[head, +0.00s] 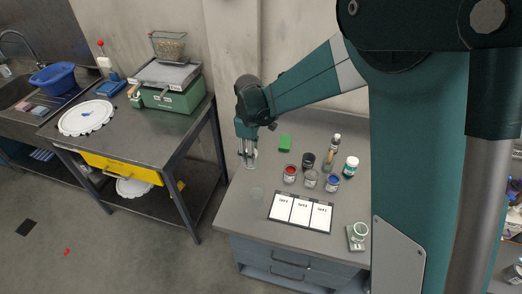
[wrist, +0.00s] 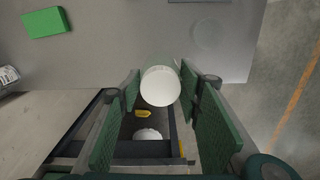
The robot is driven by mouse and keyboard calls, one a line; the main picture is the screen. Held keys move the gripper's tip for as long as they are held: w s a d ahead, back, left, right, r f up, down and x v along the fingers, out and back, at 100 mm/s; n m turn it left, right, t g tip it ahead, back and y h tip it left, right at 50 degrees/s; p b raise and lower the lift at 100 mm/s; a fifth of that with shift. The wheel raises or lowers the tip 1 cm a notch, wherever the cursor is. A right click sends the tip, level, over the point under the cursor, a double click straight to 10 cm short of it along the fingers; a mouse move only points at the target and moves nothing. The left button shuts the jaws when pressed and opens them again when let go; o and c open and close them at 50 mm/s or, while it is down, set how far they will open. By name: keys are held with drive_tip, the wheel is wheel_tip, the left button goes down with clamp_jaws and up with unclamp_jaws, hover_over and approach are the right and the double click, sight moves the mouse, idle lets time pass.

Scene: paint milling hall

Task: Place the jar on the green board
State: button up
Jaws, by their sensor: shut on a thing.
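My gripper (head: 248,160) is at the left edge of the grey table, above its top. In the wrist view its two green-padded fingers (wrist: 160,92) are closed on a round white-topped jar (wrist: 160,86), seen end-on. In the head view the held jar is small, pale and partly hidden by the fingers. The green board (head: 285,143), a small flat-looking green slab, lies on the table to the right of my gripper and apart from it. It also shows at the upper left of the wrist view (wrist: 45,22).
A red jar (head: 290,174), a blue jar (head: 332,183) and several other containers stand right of the gripper. A white card sheet (head: 300,211) lies in front. A faint round outline (head: 257,195) is on the table. A gap separates the left bench (head: 150,128). Table space around the green board looks clear.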

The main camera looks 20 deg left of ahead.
drive_tip(key=w+d+r, duration=0.1)
drive_tip(key=w+d, duration=0.3)
drive_tip(key=w, duration=0.9)
drive_tip(key=w+d+r+p, duration=0.1)
drive_tip(key=w+d, duration=0.4)
drive_tip(key=w, duration=0.8)
drive_tip(key=shift+w+n, duration=0.25)
drive_tip(key=shift+n, duration=0.15)
hover_over(285, 141)
wheel_tip(285, 141, down, 6)
drive_tip(key=shift+p, duration=0.35)
drive_tip(key=shift+f, duration=0.15)
drive_tip(key=shift+f, duration=1.8)
drive_tip(key=shift+f, duration=0.15)
drive_tip(key=o, duration=0.8)
drive_tip(key=shift+o, duration=0.4)
